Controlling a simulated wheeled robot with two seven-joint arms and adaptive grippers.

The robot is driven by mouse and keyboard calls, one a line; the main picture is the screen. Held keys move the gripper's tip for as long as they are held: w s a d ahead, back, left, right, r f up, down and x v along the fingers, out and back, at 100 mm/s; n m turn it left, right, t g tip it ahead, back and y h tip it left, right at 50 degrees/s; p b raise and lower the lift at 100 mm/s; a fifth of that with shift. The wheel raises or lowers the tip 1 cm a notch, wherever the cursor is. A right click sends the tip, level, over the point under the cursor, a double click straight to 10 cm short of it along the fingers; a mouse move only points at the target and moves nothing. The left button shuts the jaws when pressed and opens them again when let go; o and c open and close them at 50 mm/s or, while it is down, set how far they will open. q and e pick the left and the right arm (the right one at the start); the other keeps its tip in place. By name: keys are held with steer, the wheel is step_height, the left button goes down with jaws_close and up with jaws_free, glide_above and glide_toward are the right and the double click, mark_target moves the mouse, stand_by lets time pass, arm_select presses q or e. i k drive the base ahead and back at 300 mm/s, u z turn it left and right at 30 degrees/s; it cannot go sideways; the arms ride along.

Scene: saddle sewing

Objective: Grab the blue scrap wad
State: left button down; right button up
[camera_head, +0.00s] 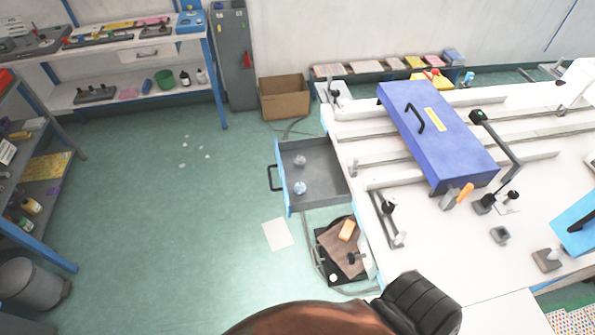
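A small pale blue crumpled wad (300,187) lies in the open grey drawer (325,188), towards its front left. A paler, greyish-white wad (300,161) lies in the same drawer, farther back. The two wads are apart, and nothing covers them. The drawer is pulled out to the left from the white workbench (450,220) and has a black handle on its front. Neither of my grippers is in view.
A brown rounded form (310,319) and a black padded piece (422,302) fill the bottom middle. A cardboard box (285,97) stands behind the drawer. A white sheet (277,234) lies on the floor. The green floor left of the drawer is mostly clear, with several small white scraps.

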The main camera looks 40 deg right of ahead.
mark_target(299, 188)
steer(key=z, duration=2.85)
steer(key=k, duration=0.75)
steer(key=u, duration=1.4)
steer(key=i, duration=0.5)
